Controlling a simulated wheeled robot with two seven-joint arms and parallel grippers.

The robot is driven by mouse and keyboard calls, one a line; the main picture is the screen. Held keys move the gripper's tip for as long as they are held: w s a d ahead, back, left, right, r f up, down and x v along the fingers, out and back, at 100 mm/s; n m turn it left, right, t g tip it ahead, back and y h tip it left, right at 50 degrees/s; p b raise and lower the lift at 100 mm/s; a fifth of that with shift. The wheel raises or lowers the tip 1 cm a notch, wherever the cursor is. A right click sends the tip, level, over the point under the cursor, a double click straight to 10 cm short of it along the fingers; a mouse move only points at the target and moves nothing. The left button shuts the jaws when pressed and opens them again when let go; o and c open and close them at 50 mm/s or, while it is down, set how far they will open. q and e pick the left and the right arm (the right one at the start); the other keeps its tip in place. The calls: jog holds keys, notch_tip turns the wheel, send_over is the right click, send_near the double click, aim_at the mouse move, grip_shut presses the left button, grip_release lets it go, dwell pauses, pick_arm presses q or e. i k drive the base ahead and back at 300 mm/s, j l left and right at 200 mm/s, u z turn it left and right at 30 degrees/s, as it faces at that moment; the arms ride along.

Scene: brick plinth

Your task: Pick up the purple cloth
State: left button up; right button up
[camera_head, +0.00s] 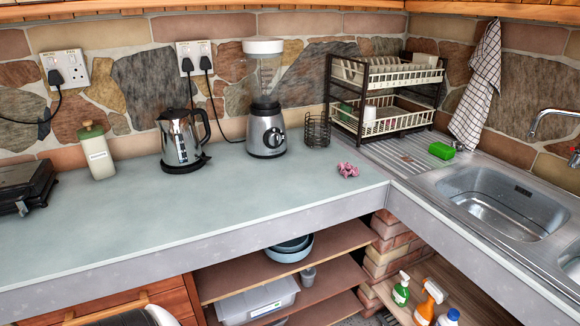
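A small crumpled purple-pink cloth (348,170) lies on the pale grey-green countertop (200,225), right of the middle, close to where the counter meets the steel sink unit. Nothing touches it from above. Neither of my grippers shows in the head view.
A black wire basket (317,130) and a blender (265,128) stand behind the cloth. A dish rack (385,95), green sponge (441,150) and sink (490,203) are to the right. A kettle (182,140) stands left. The counter in front of the cloth is clear.

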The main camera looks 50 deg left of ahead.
aim_at(347, 169)
jog(key=u, duration=1.2)
jog(key=i, duration=0.2)
jog(key=j+u, duration=0.05)
